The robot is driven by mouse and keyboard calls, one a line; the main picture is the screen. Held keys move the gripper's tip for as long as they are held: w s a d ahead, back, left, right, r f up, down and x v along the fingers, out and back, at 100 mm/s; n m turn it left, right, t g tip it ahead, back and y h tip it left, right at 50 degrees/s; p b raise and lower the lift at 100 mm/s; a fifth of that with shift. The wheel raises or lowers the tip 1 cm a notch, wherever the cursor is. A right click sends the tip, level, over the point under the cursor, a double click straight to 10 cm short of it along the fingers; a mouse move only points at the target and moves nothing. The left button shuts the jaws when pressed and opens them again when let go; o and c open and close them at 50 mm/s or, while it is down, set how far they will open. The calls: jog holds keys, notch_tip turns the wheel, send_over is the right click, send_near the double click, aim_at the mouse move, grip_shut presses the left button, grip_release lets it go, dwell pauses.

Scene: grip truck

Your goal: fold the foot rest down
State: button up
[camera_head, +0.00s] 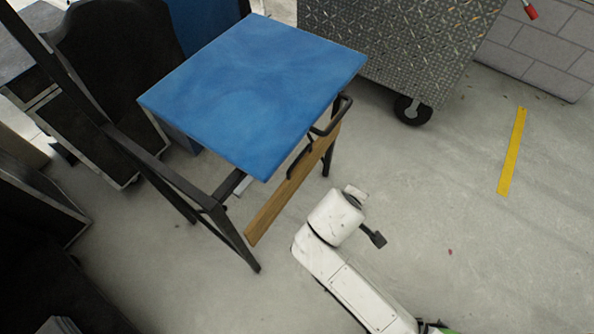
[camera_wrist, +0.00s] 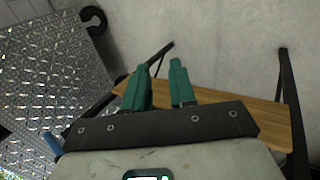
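A chair with a flat blue seat (camera_head: 255,85) and a black frame stands left of my arm. Its foot rest, a narrow wooden board (camera_head: 285,198), is below the seat's front edge, steeply tilted, with black bent bars beside it. The board (camera_wrist: 235,107) also crosses the wrist view behind my fingers. My gripper (camera_wrist: 161,78) has two green fingers with a gap between them and nothing seen in it. They overlap the board in the picture; I cannot tell whether they touch it.
A diamond-plate case (camera_head: 395,40) on a black wheel (camera_head: 412,110) stands behind the chair to the right. Dark cases (camera_head: 75,125) stand at the left. A yellow strip (camera_head: 512,150) lies on the open grey floor at the right.

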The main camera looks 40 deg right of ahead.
jog(key=w+a+f+n+t+h+b, duration=0.2)
jog(key=w+f+n+b, duration=0.1)
jog(key=w, duration=0.2)
jog(key=w+a+f+n+t+h+b, duration=0.2)
jog(key=w+n+b, duration=0.1)
jog(key=w+b, duration=0.15)
jog(key=n+t+h+b, duration=0.2)
jog(key=n+t+b, duration=0.1)
jog(key=n+t, duration=0.1)
send_near(294, 167)
jog(key=x, duration=0.2)
jog(key=b+x, duration=0.1)
jog(key=x, duration=0.9)
jog(key=shift+w+d+b, duration=0.1)
jog(key=shift+b, duration=0.3)
grip_shut()
